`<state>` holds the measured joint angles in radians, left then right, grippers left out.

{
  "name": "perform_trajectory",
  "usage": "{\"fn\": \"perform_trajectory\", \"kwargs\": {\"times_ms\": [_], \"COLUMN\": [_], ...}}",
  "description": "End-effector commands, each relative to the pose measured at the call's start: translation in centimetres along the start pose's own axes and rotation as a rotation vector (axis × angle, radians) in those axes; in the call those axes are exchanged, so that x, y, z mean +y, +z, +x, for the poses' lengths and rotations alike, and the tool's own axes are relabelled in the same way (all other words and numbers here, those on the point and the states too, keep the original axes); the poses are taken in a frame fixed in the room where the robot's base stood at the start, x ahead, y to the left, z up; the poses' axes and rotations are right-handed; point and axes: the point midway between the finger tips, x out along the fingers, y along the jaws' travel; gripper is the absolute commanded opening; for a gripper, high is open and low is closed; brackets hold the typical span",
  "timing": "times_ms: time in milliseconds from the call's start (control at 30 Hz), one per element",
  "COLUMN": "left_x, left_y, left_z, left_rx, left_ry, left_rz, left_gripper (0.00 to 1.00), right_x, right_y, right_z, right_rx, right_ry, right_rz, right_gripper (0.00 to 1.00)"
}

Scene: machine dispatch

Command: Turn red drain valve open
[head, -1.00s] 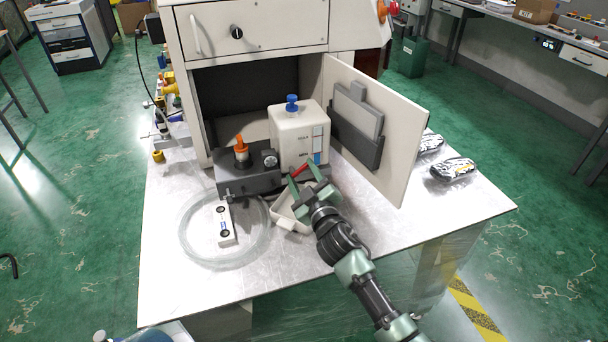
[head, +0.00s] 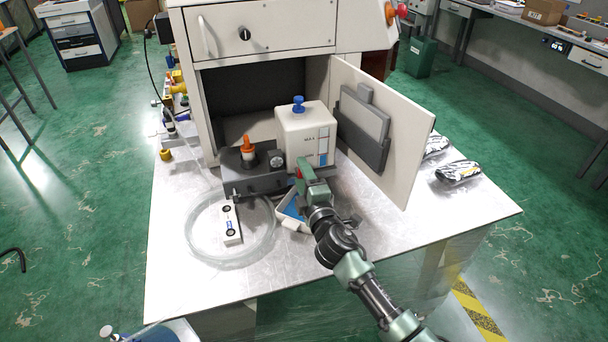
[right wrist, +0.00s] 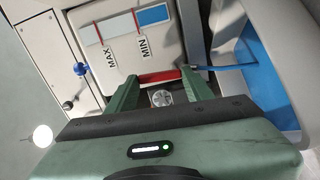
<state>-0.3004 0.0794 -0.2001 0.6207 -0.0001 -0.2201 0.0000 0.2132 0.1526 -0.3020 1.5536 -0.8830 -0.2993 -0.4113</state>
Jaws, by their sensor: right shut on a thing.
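The white tank (head: 305,138) with a blue cap stands in front of the open cabinet. Its MIN/MAX level window (right wrist: 125,28) shows in the right wrist view. The red drain valve handle (right wrist: 160,77) is low on the tank's front and lies crosswise between my right fingertips. My right gripper (right wrist: 162,88) is shut on it; in the head view the gripper (head: 304,178) hides most of the handle. A thin blue stream (right wrist: 225,67) runs from beside the handle towards the tray (head: 292,225), where blue liquid (head: 291,207) shows. My left gripper is not in view.
A dark pump block (head: 250,183) with an orange-capped part stands left of the tank. A coiled clear hose (head: 205,258) and a small white device (head: 230,224) lie in front. The open cabinet door (head: 412,150) stands close right. The table's right front is clear.

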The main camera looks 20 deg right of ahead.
Motion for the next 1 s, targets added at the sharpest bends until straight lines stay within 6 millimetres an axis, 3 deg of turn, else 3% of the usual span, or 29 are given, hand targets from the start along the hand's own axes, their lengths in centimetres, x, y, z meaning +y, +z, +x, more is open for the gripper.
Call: {"fn": "perform_trajectory", "kwargs": {"times_ms": [767, 800, 867, 1000], "left_x": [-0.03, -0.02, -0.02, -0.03], "left_y": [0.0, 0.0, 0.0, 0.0], "left_z": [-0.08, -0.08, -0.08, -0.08], "left_rx": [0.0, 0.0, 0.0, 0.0], "left_ry": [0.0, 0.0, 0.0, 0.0], "left_rz": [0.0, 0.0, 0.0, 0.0], "left_gripper": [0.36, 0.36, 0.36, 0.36], "right_x": [-0.09, -0.1, -0.1, -0.09], "right_y": [-0.27, -0.27, -0.26, -0.25], "right_z": [-0.01, -0.01, -0.01, -0.01], "right_rx": [0.001, 0.001, 0.001, 0.001], "right_ry": [-0.001, -0.001, -0.001, -0.001], "right_rz": [-0.106, -0.106, -0.106, -0.104], "right_gripper": [0.11, 0.57, 0.74, 0.74]}}
